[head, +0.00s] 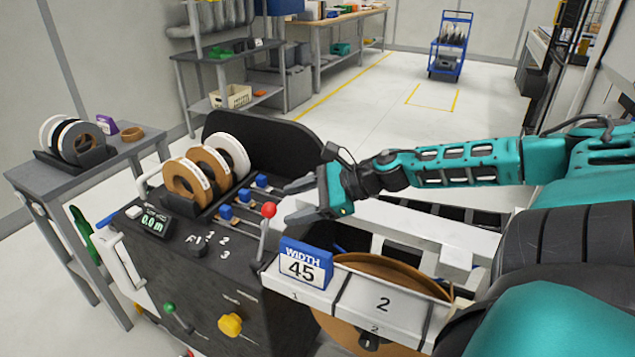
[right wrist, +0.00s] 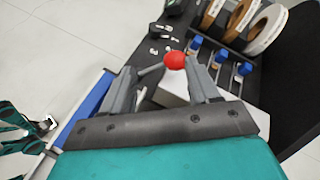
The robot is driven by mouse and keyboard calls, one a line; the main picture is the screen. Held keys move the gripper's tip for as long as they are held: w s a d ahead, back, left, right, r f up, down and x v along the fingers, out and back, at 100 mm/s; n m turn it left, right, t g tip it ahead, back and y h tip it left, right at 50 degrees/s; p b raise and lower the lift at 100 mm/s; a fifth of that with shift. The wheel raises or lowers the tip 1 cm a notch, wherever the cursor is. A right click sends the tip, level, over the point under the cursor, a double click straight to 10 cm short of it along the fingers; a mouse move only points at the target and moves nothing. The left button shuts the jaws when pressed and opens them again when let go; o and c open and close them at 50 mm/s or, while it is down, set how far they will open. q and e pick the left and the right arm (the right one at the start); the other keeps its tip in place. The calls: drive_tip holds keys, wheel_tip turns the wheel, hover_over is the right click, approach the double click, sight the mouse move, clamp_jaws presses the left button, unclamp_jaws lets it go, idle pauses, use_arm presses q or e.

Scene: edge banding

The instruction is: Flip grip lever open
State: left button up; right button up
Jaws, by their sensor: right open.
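The grip lever (head: 263,234) is a grey rod with a red ball knob (head: 268,210), standing upright at the right side of the black machine top. My right gripper (head: 287,203) is open and empty, its fingers pointing left just right of the knob. In the right wrist view the red knob (right wrist: 176,60) appears between the tips of the open gripper (right wrist: 163,70), closer to the right finger. I cannot tell whether a finger touches it.
Several blue-capped pegs (head: 225,212) and tape rolls (head: 205,166) stand behind the lever. A "WIDTH 45" sign (head: 305,264) sits in front, beside a white numbered bin (head: 384,304). A display (head: 154,222) and a yellow knob (head: 230,325) are on the machine.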

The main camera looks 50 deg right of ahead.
drive_tip(key=shift+p+v, duration=0.35)
drive_tip(key=shift+v, duration=1.75)
